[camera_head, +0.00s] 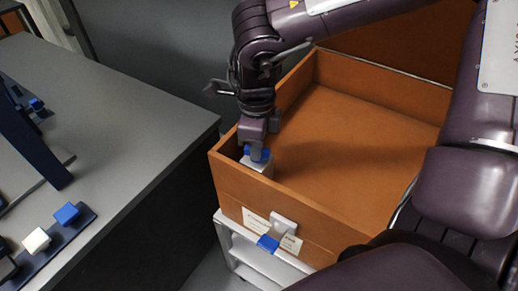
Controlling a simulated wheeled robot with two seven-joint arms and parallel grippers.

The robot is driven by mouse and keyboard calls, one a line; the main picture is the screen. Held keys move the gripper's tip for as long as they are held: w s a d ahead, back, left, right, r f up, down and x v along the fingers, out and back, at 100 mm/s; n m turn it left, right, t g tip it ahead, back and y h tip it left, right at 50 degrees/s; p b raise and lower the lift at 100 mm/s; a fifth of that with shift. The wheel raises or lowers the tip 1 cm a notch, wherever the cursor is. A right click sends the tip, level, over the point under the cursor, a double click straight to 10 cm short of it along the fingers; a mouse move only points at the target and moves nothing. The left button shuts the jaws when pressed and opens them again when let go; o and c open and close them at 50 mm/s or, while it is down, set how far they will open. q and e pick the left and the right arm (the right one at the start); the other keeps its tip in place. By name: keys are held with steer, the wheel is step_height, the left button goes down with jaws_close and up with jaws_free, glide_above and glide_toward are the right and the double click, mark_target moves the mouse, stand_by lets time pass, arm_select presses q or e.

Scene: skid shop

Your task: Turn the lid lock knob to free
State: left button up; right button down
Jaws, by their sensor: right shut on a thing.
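The lid lock knob (268,243) appears to be the blue piece at the front of an open orange-brown box (330,230). It sits below a white block, between two pale labels whose print is too small to read surely. My right gripper (258,153) points down inside the box's near left corner, apart from that front knob. It is shut on the blue top of a white block (258,166). The fingers partly cover the blue top. My left gripper is not in view.
The box stands on a white cart (252,257). A grey table (130,130) to the left carries a dark strip with a white block (36,240) and a blue block (67,213). The box floor is otherwise clear where visible. My arm parts cover the right side.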

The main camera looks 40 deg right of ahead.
steer(key=shift+n, duration=0.4)
steer(key=n, duration=0.4)
steer(key=shift+n, duration=0.3)
